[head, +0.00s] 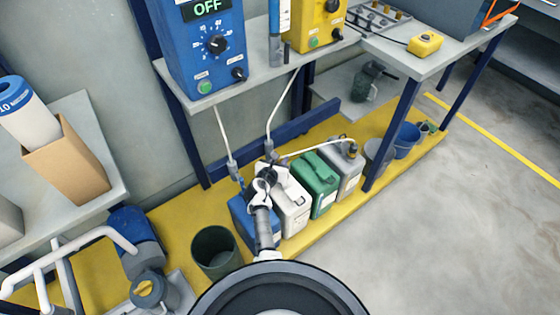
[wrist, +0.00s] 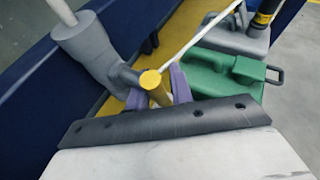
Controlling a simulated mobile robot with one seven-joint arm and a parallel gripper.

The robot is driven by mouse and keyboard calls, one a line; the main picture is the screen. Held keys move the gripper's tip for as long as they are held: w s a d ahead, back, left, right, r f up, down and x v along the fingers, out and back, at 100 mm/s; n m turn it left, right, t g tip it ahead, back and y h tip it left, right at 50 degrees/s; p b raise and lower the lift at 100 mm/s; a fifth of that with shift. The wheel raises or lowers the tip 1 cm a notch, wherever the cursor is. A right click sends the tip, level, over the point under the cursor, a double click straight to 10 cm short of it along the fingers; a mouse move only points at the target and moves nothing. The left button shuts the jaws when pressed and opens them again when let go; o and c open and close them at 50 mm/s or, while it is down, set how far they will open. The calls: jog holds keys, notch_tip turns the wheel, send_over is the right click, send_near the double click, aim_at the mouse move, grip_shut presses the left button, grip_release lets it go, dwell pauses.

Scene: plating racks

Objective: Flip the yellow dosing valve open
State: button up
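The yellow dosing valve handle (wrist: 157,88) is a short yellow bar with a round end, joined by a grey stem to a grey valve body (wrist: 88,48) in the wrist view. My gripper (wrist: 160,94) has purple-grey fingers on both sides of this handle, with no clear gap between them and it. It appears shut on the handle. In the head view my gripper (head: 266,182) is over the blue and white canisters. The yellow handle cannot be made out there, hidden by my gripper and arm.
A white canister (head: 291,212), a green canister (head: 317,182) and a grey canister (head: 347,172) stand in a row on the yellow floor strip. White hoses run down from the bench (head: 262,72). A dark bin (head: 214,250) is at the left. Grey floor at the right is free.

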jog(key=shift+c, duration=0.4)
grip_shut()
jog(key=p, duration=0.2)
jog(key=g+p, duration=0.1)
jog(key=p, duration=0.2)
jog(key=shift+s+a+f+m+y, duration=0.1)
jog(key=shift+s+a+m+y, duration=0.05)
jog(key=shift+m+y, duration=0.2)
jog(key=shift+o, duration=0.4)
grip_release()
